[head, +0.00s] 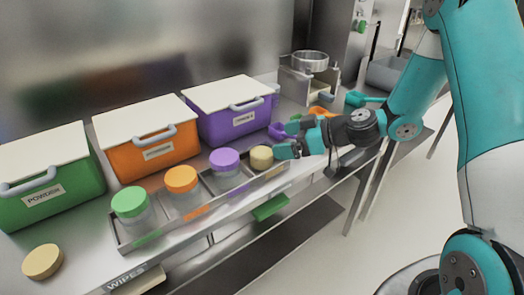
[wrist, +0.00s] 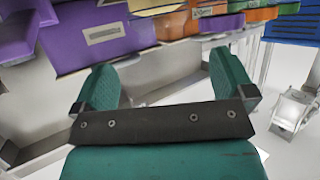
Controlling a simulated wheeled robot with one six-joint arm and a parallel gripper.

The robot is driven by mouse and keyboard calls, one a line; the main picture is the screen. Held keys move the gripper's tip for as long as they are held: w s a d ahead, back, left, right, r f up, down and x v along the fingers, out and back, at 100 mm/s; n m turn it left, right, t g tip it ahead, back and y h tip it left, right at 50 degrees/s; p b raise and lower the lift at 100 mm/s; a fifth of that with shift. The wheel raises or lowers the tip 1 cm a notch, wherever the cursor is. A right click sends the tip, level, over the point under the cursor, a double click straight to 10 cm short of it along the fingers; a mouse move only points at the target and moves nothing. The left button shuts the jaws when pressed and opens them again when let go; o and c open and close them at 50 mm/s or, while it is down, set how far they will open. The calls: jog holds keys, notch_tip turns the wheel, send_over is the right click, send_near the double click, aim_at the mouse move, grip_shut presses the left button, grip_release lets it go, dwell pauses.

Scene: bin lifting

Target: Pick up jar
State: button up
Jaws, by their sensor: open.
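Three clear jars stand in a row in a metal tray (head: 188,222) in the head view: a green-lidded jar (head: 132,212), an orange-lidded jar (head: 183,187) and a purple-lidded jar (head: 226,168). At the tray's right end is a smaller item with a beige top (head: 261,157); I cannot tell if it is a jar. My gripper (head: 287,140) is open just right of that item, its fingers pointing left. In the wrist view the fingers (wrist: 165,88) are spread, with no jar seen between them.
Green (head: 45,185), orange (head: 140,137) and purple (head: 236,115) lidded bins line the back of the counter. A beige disc (head: 42,262) lies at front left. A metal sieve-like pan (head: 310,61) stands behind my gripper. Orange and purple items lie close beside it.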

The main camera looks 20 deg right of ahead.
aim_at(264, 143)
jog(key=p+x, duration=0.2)
jog(key=x, duration=0.5)
jog(key=shift+a+f, duration=0.2)
jog(key=c, duration=1.1)
jog(key=shift+r, duration=0.1)
